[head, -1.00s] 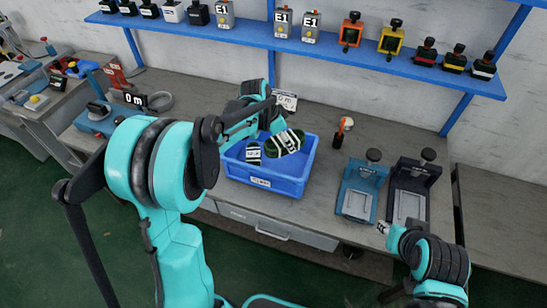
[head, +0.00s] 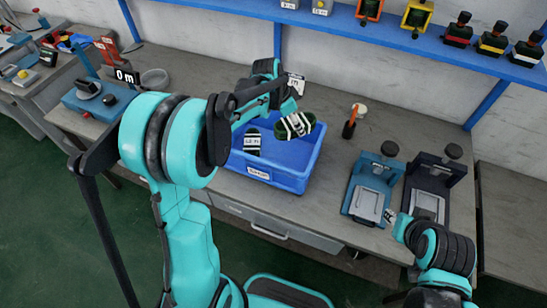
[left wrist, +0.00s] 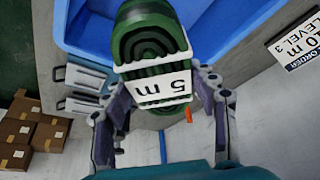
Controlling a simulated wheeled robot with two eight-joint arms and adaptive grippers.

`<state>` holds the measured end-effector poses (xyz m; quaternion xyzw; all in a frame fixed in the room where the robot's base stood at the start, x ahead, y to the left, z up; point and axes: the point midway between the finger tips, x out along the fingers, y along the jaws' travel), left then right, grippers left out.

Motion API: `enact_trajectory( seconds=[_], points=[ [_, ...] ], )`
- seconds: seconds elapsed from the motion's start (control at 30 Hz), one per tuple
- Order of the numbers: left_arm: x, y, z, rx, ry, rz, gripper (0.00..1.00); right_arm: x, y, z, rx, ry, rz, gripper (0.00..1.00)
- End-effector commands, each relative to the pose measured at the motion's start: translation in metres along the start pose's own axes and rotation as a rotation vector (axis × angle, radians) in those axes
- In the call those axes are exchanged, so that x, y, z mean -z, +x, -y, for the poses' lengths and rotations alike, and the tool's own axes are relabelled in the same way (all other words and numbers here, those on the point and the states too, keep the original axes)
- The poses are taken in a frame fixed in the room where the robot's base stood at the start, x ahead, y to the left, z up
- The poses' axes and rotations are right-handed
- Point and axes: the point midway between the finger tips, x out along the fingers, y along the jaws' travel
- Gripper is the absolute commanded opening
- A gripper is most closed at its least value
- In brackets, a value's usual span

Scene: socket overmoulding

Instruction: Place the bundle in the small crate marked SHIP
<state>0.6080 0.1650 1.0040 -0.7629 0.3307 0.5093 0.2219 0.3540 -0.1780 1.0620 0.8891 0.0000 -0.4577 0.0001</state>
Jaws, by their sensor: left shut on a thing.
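A dark green coiled bundle (head: 296,125) with a white band is held in my left gripper (head: 288,108). In the left wrist view the band on the bundle (left wrist: 158,85) reads "5 m", with my left gripper's fingers (left wrist: 165,95) on both sides of it. The bundle is over the right back part of a blue crate (head: 305,165). The crate's front label is too small to read, and I see no crate legibly marked SHIP. A second banded bundle (head: 253,142) is in the crate's left part. My right gripper (head: 391,215) is near the presses; its fingers are unclear.
An order card (left wrist: 297,45) reading "10 m" and "LEVEL 3" stands behind the crate. Bare bench (head: 335,205) lies right of the crate. A shelf runs above.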

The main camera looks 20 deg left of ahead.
Motion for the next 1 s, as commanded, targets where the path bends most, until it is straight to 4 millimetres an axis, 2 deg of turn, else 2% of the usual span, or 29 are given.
enact_trajectory(
  seconds=[0.17, 0.4, 0.5, 0.6, 0.83, 1.0],
  points=[
    [-0.011, 0.027, 0.0, 0.0, 0.0, 0.0, 0.25, -0.008, 0.011, 0.0, 0.0, 0.0, 0.0, 0.34],
    [-0.037, 0.09, 0.0, 0.0, 0.0, 0.0, 0.25, -0.02, 0.028, 0.0, 0.0, 0.0, 0.0, 0.34],
    [-0.045, 0.11, 0.0, 0.0, 0.0, 0.0, 0.25, -0.024, 0.034, 0.0, 0.0, 0.0, 0.0, 0.34],
    [-0.051, 0.123, 0.0, 0.0, 0.0, 0.0, 0.25, -0.026, 0.037, 0.0, 0.0, 0.0, 0.0, 0.34],
    [-0.057, 0.137, 0.0, 0.0, 0.0, 0.0, 0.25, -0.029, 0.041, 0.0, 0.0, 0.0, 0.0, 0.34],
    [-0.068, 0.163, 0.0, 0.0, 0.0, 0.0, 0.25, -0.035, 0.049, 0.0, 0.0, 0.0, 0.0, 0.34]
  ],
)
